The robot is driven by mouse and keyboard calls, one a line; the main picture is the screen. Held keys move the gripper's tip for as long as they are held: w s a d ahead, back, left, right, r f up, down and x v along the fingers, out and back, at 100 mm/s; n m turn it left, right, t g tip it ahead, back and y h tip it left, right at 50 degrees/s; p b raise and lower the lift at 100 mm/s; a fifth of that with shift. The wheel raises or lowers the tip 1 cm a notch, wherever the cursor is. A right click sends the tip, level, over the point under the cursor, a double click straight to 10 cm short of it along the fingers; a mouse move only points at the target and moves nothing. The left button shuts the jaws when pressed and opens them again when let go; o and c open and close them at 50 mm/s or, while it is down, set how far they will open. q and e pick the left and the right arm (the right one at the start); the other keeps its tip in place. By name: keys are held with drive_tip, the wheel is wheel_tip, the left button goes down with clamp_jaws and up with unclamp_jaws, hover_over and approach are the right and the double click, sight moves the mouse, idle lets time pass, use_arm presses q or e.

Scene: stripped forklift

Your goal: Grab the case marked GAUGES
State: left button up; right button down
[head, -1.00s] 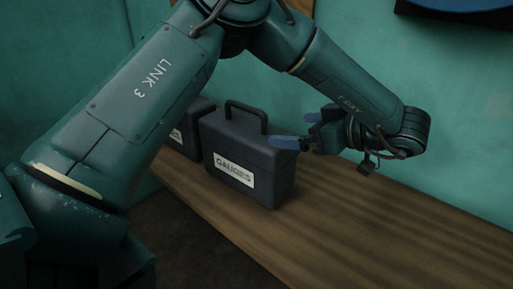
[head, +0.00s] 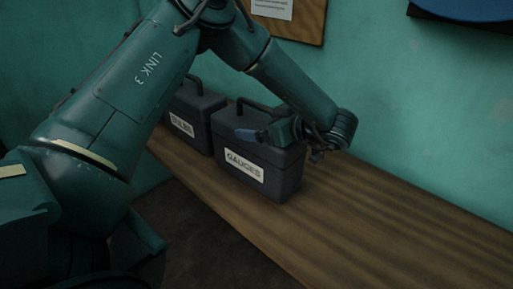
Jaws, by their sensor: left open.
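The dark grey case marked GAUGES (head: 248,180) stands upright on the wooden bench, its white label facing me and its handle on top. The gripper and wrist hide the right part of the handle and of the lid. My right gripper is not in view.
A second dark case (head: 190,122) with a partly legible label stands just left of the GAUGES case. The wooden bench (head: 400,220) is clear to the right. A teal wall (head: 420,110) rises behind, with a board (head: 290,22) on it.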

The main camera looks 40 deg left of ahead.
use_arm(q)
drive_tip(key=c, duration=1.6)
drive_tip(key=shift+r, duration=0.1)
drive_tip(key=shift+c, duration=0.8)
drive_tip(key=shift+w+r, duration=0.1)
drive_tip(key=shift+r, duration=0.05)
